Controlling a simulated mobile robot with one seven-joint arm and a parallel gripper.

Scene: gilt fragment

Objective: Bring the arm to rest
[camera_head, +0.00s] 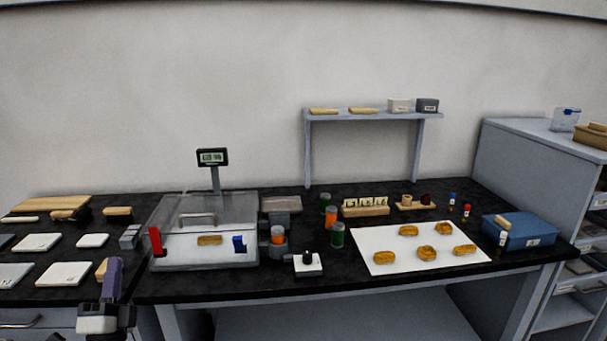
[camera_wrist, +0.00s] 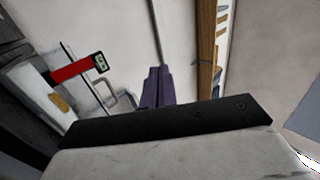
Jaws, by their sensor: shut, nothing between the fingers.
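My gripper (camera_head: 114,264) is at the lower left of the head view, in front of the black bench's edge, with its purple fingers pointing up. In the wrist view my gripper (camera_wrist: 158,72) shows its two purple fingers side by side, shut and empty. It holds nothing and appears apart from the bench things. The rest of my arm is mostly out of the head view.
A clear-covered weighing box (camera_head: 205,251) with a red handle (camera_head: 155,242) and display (camera_head: 212,157) stands right of my gripper. White tiles (camera_head: 65,274) lie to the left. A white sheet (camera_head: 385,262) bears several golden pieces. A blue box (camera_head: 530,232) sits at right.

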